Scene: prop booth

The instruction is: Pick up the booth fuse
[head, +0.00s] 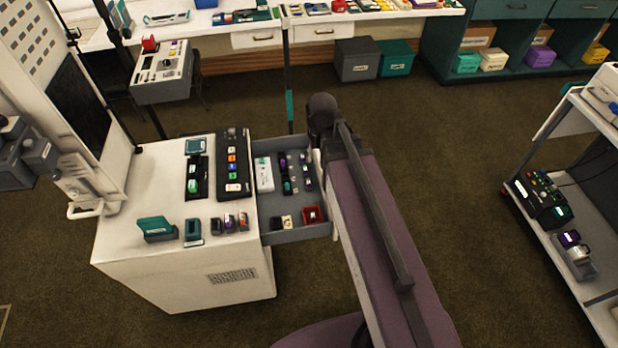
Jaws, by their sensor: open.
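I cannot tell for sure which item is the booth fuse; the small parts are too small to read. An open grey drawer (295,235) at the right side of a white cabinet (125,240) holds small dark, green and purple pieces (287,186), a white box (264,174) and a red tray (312,214). Small banded pieces (229,222) stand on the cabinet top near its front edge. My arm reaches up from the bottom right to a dark joint beside the drawer's right side. My gripper's fingers do not show.
A black panel with coloured switches (232,162) and a teal holder (157,228) sit on the cabinet. A grey control box (163,72) stands behind. A shelf unit (595,255) is at the right. Open carpet (470,170) lies between.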

